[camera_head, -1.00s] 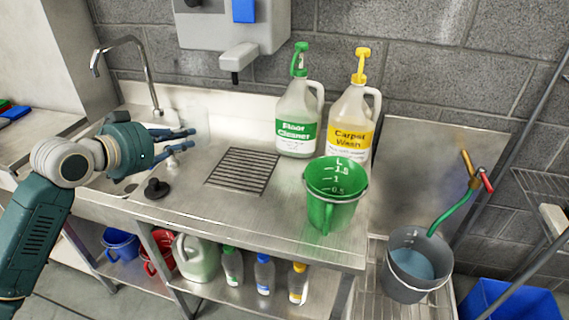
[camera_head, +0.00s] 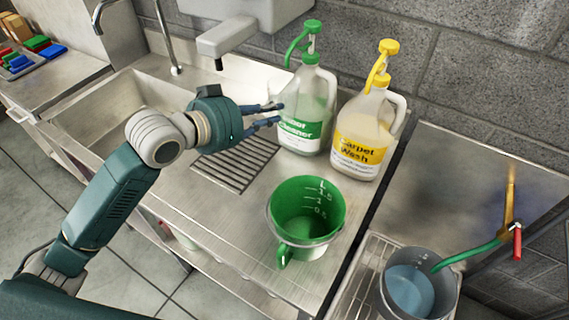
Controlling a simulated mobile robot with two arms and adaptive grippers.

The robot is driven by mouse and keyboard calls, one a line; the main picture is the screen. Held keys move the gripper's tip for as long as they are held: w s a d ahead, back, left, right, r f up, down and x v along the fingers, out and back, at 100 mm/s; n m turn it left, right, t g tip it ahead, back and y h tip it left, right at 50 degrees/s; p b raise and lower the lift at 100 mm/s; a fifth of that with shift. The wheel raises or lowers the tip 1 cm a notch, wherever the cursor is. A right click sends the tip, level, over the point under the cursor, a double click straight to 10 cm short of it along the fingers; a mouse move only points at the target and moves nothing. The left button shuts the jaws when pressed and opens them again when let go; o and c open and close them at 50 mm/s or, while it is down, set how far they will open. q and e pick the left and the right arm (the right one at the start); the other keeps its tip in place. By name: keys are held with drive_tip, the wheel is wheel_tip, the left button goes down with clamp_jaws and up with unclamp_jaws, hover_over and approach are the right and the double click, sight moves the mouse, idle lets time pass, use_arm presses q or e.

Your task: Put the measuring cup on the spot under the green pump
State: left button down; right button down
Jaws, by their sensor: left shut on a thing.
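The jug with the green pump (camera_head: 311,30) stands upright on the steel counter, labelled Floor Cleaner. Its spout points left, over the counter beside the jug. My left gripper (camera_head: 279,113) is at the jug's left side, under the spout. Its fingers are closed around a clear, barely visible cup (camera_head: 287,97), which I take to be the measuring cup. The cup overlaps the jug in view, and I cannot tell whether its base touches the counter. My right gripper is not in view.
A yellow-pump Carpet Wash jug (camera_head: 365,135) stands to the right. A green graduated pail (camera_head: 288,205) sits in front. A slotted drain (camera_head: 238,165) and sink (camera_head: 105,125) lie left. A grey bucket (camera_head: 375,290) with blue liquid stands lower right.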

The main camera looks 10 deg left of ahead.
use_arm(q)
wheel_tip(320, 180, down, 19)
drive_tip(key=shift+f+p, duration=0.2)
drive_tip(key=shift+p, duration=0.35)
drive_tip(key=shift+s, duration=0.1)
drive_tip(key=shift+f, duration=0.15)
drive_tip(key=c, duration=1.7)
unclamp_jaws()
